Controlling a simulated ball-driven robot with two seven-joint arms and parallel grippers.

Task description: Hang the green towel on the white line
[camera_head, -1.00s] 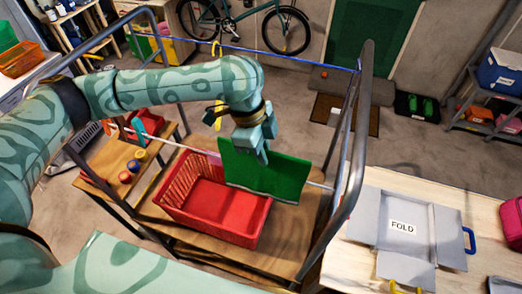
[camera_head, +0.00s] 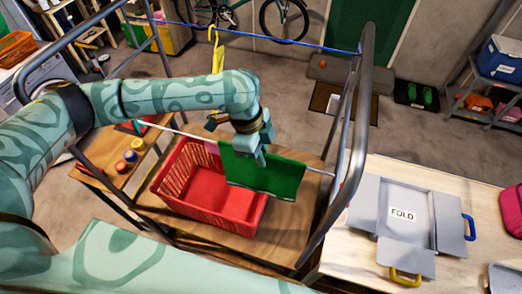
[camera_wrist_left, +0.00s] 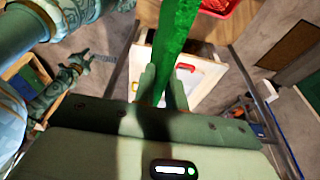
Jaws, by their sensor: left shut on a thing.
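The green towel (camera_head: 285,178) hangs from my left gripper (camera_head: 257,157), which is shut on its upper edge. In the left wrist view, the towel (camera_wrist_left: 178,35) runs out from between the two fingers (camera_wrist_left: 163,88). The white line (camera_head: 185,131) slants across the rack and reappears right of the towel. The towel hides the line's middle, so I cannot tell whether cloth lies over it. The towel's lower edge is near the right side of the red basket (camera_head: 222,210).
The grey rack frame (camera_head: 345,165) rises on the right. A blue line (camera_head: 290,44) crosses behind, with a yellow hanger (camera_head: 217,50) on it. Jars (camera_head: 130,156) stand on the left shelf.

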